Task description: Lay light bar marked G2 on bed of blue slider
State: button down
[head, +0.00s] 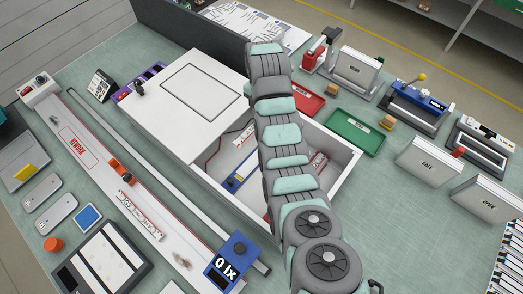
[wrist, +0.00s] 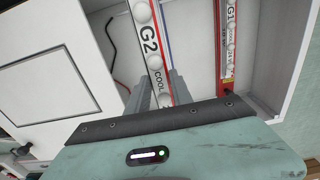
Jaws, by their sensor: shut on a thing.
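The light bar marked G2 (wrist: 148,38) is white with red edges and clear domes. In the wrist view it runs between the fingers of my gripper (wrist: 162,92), which is shut on it. A blue-edged strip (wrist: 166,28) shows along its right side; I cannot tell whether they touch. In the head view a blue slider (head: 233,182) sits inside the open white box, left of my arm. A second bar marked G1 (wrist: 230,45) lies to the right, on a red-edged strip. My arm hides my gripper in the head view.
The white box (head: 345,165) has raised walls around the strips, and its pale lid panel (head: 190,95) is at the left. A long rail with an orange slider (head: 122,170) and a blue lux meter (head: 235,258) stand left. Red (head: 306,103) and green (head: 355,134) trays lie behind.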

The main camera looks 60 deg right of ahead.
notch_tip(320, 180, down, 15)
jog(key=b, duration=0.7)
jog(key=shift+a+f, duration=0.1)
jog(key=shift+f, duration=2.3)
jog(key=shift+f+b, duration=0.25)
jog(key=shift+b, duration=0.1)
jog(key=c, duration=1.1)
grip_release()
jog(key=shift+r, duration=0.1)
notch_tip(320, 180, up, 12)
jog(key=shift+r, duration=0.15)
